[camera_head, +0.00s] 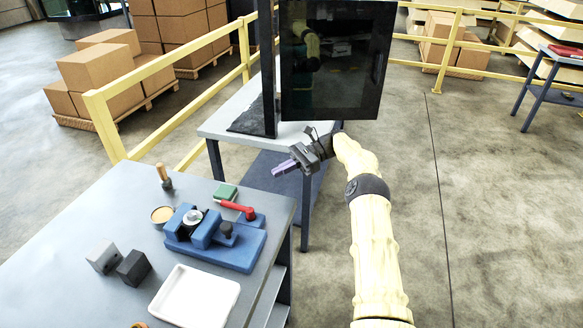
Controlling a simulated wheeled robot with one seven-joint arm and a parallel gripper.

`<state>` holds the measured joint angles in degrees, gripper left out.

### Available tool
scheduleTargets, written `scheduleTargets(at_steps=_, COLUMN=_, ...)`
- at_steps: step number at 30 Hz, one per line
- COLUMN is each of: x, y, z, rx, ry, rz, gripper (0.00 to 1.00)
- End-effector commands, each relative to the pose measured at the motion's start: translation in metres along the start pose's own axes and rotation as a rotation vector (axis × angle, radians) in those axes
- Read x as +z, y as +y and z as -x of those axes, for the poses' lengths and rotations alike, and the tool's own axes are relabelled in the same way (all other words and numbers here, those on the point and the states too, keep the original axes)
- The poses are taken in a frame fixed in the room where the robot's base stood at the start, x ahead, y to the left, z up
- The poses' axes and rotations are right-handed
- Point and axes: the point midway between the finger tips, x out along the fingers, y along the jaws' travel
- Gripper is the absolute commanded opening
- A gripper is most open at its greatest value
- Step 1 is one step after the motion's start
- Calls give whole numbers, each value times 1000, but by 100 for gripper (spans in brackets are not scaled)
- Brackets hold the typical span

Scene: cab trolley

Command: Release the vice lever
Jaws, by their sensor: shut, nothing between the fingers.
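The blue vice (222,241) sits on the grey table. Its lever (237,209) has a red handle and lies at the vice's back right. A round silver part (193,217) shows between the vice's jaws. My gripper (283,168) is at the end of my yellow arm, above and to the right of the lever, apart from it. Its fingers point left and look closed, with nothing in them. The fingertips are small in this view.
The grey table (70,240) also bears a white tray (195,297), two small blocks, a tin (161,215), a wooden-handled tool (164,177) and a green box (224,192). A dark-doored cabinet (335,62) stands on a second table behind my gripper. Yellow rails run behind.

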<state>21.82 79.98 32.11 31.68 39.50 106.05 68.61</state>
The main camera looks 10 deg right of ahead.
Motion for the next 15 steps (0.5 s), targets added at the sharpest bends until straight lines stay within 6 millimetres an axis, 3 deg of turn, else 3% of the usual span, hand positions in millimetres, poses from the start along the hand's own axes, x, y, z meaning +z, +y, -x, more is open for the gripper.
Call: scheduleTargets(at_steps=15, x=2, y=1, z=8, rx=18, ry=0, rz=3, gripper=0)
